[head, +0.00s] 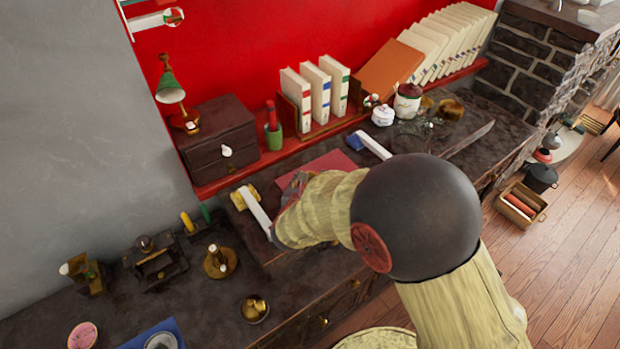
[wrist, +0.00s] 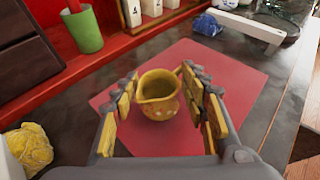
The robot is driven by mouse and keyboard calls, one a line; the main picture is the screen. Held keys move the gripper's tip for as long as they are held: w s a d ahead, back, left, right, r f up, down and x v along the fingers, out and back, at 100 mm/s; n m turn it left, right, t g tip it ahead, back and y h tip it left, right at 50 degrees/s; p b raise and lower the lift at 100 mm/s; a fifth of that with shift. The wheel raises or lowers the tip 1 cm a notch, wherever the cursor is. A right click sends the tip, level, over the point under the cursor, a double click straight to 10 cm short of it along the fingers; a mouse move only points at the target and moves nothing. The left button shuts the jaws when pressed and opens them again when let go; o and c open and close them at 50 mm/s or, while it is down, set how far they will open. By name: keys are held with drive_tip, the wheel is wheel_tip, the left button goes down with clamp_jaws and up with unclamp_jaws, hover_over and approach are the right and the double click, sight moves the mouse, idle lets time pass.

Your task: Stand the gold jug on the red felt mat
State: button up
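The gold jug (wrist: 158,93) stands upright on the red felt mat (wrist: 222,70) in the wrist view, its open mouth facing up. My gripper (wrist: 160,85) is around it, one finger on each side. The fingers look open, with a narrow gap at the left; whether the right finger touches the jug is hard to tell. In the head view, my gripper (head: 287,210) is over the near left part of the mat (head: 330,162). My arm hides much of the mat there, and the jug cannot be made out.
A green cup (wrist: 84,32) and a dark drawer box (head: 218,138) stand behind at the left. White bars flank the mat at left (head: 256,211) and right (head: 373,146). White books (head: 313,95) line the back. A crumpled yellow thing (wrist: 30,148) lies left.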

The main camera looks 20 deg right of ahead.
drive_tip(key=shift+o, duration=1.2)
drive_tip(key=shift+r, duration=0.1)
drive_tip(key=shift+s+a+r, duration=0.1)
drive_tip(key=shift+r, duration=0.1)
drive_tip(key=p+v, duration=0.4)
drive_tip(key=v, duration=0.8)
drive_tip(key=s+d+r+m+g+h, duration=0.2)
drive_tip(key=s+d+r+m+g, duration=0.65)
drive_tip(key=d+m, duration=0.6)
drive_tip(key=s+a+r+m+t+y, duration=0.2)
drive_tip(key=s+a+r+m+y, duration=0.6)
drive_tip(key=m, duration=0.8)
drive_tip(key=s+a, duration=0.1)
drive_tip(key=s, duration=0.2)
drive_tip(key=shift+s+a+r, duration=0.15)
drive_tip(key=shift+s+r, duration=0.05)
drive_tip(key=shift+r, duration=0.2)
